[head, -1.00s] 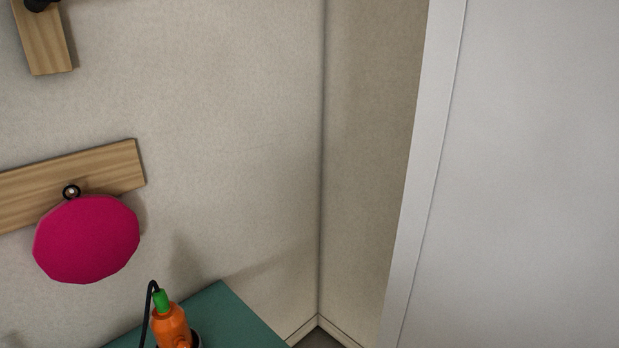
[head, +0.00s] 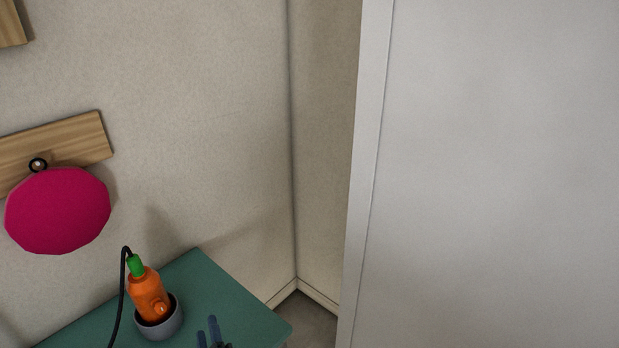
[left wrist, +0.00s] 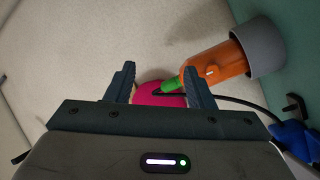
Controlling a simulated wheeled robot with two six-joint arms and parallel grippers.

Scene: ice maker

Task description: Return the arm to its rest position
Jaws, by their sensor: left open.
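My left gripper (head: 208,332) shows only by its dark blue fingertips at the bottom edge of the head view, right of the grey cup. In the left wrist view my left gripper (left wrist: 160,83) has its two fingers wide apart, with nothing held between them. A pink round item shows beyond the fingers in that view. My left arm is hidden below the head view. My right gripper is in neither view.
An orange bottle (head: 147,293) with a green tip stands in a grey cup (head: 160,327) on a green table (head: 221,287). The pink disc (head: 58,211) hangs from a wooden wall board (head: 75,142). A blue object (left wrist: 297,140) lies near the cord. A white panel (head: 490,170) fills the right.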

